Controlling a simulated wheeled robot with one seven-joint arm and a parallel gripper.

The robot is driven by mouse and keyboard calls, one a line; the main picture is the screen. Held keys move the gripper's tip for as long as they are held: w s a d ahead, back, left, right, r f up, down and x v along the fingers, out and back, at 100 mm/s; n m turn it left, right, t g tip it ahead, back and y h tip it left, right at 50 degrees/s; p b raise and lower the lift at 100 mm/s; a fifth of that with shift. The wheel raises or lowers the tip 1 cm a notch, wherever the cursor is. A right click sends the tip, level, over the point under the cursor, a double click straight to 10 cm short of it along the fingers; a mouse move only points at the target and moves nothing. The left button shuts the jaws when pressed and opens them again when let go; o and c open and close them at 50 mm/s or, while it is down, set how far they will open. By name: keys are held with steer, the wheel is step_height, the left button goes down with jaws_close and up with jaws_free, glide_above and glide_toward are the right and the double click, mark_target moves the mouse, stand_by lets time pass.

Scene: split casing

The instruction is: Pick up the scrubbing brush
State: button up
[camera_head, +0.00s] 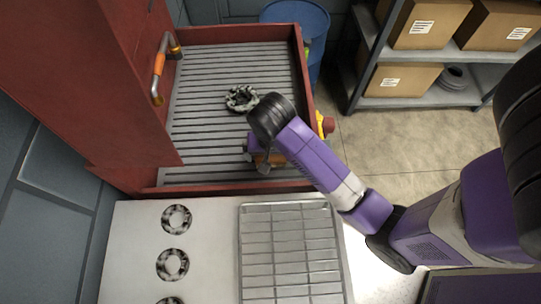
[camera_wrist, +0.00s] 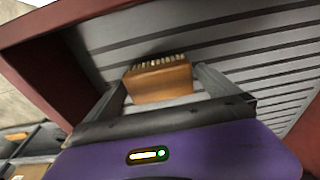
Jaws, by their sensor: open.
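The scrubbing brush (camera_wrist: 160,82) is a wooden block with a row of pale bristles on its far side in the wrist view. It is by the slatted grey floor of the red-walled tray. My gripper (camera_wrist: 163,88) is open, with one finger on either side of the brush and visible gaps to it. In the head view my gripper (camera_head: 257,161) is low over the front right part of the tray, and a brown bit of the brush (camera_head: 268,158) shows beside it. My arm hides the rest there.
A grey and black ring part (camera_head: 241,98) lies on the slats (camera_head: 205,125) farther back. The red tray wall (camera_head: 162,190) is close in front. A white table with several ring parts (camera_head: 176,219) and a wire rack (camera_head: 290,255) is nearer. An orange handle (camera_head: 158,75) is at left.

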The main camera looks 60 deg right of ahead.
steer(key=shift+f, duration=0.2)
steer(key=c, duration=1.4)
steer(key=shift+r, duration=0.15)
